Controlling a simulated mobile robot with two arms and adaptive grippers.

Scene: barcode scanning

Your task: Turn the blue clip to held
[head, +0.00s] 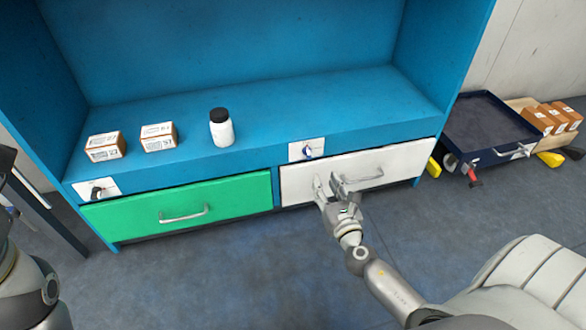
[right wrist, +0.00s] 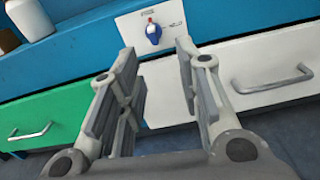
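The blue clip (head: 307,151) sits on a small white plate (head: 296,152) on the blue cabinet's front edge, above the white drawer (head: 300,185). In the right wrist view the blue clip (right wrist: 153,33) is ahead, seen beyond and between the fingertips, with a small red mark above it. My right gripper (head: 328,185) is open and empty, in front of the white drawer and below the clip. Its fingers (right wrist: 158,62) stand wide apart and do not touch the clip. My left arm shows at the lower left, but its gripper is out of view.
A green drawer (head: 180,208) is at left, with a dark clip (head: 97,192) on a plate above it. Two boxes (head: 105,146) (head: 158,137) and a white bottle (head: 221,130) stand on the shelf. A dark blue tray cart (head: 488,128) stands at right.

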